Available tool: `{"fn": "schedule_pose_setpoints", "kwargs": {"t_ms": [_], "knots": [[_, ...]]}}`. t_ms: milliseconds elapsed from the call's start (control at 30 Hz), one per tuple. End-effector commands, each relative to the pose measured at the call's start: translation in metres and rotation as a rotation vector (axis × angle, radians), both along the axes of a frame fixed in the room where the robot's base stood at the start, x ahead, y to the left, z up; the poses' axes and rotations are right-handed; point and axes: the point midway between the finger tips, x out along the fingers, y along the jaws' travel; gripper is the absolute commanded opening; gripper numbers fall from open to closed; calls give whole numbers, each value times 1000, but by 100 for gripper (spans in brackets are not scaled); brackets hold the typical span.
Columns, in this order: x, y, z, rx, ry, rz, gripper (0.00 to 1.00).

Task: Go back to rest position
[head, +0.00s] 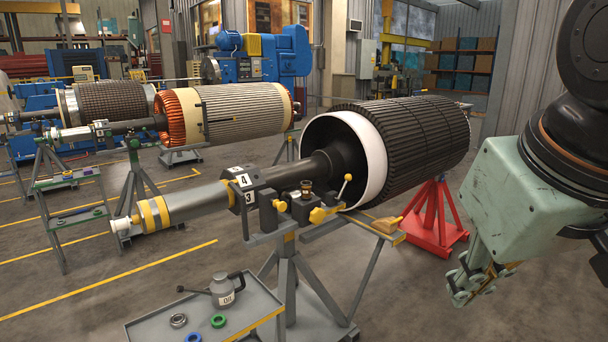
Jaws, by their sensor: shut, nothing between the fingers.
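My gripper (468,287) hangs at the right of the head view, below its pale green housing, pointing down. Its fingers are close together with nothing seen between them. It is apart from the nearest rotor (415,135), which lies on its stand in the middle, to the left of my gripper. The rotor has a dark ribbed body, a white ring and a long shaft (187,205) reaching left. My arm comes in from the right edge.
A red stand (434,222) is under the rotor's right end, close to my gripper. Other rotors (235,112) lie behind at left. The floor below my gripper looks clear.

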Motion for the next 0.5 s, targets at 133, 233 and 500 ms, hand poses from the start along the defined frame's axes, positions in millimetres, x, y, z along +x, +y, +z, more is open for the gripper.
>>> {"fn": "schedule_pose_setpoints", "kwargs": {"t_ms": [133,233,500], "knots": [[-39,3,-9,25,32,-36,0],[-61,5,-16,38,53,-56,0],[-93,8,-26,58,87,-88,0]]}}
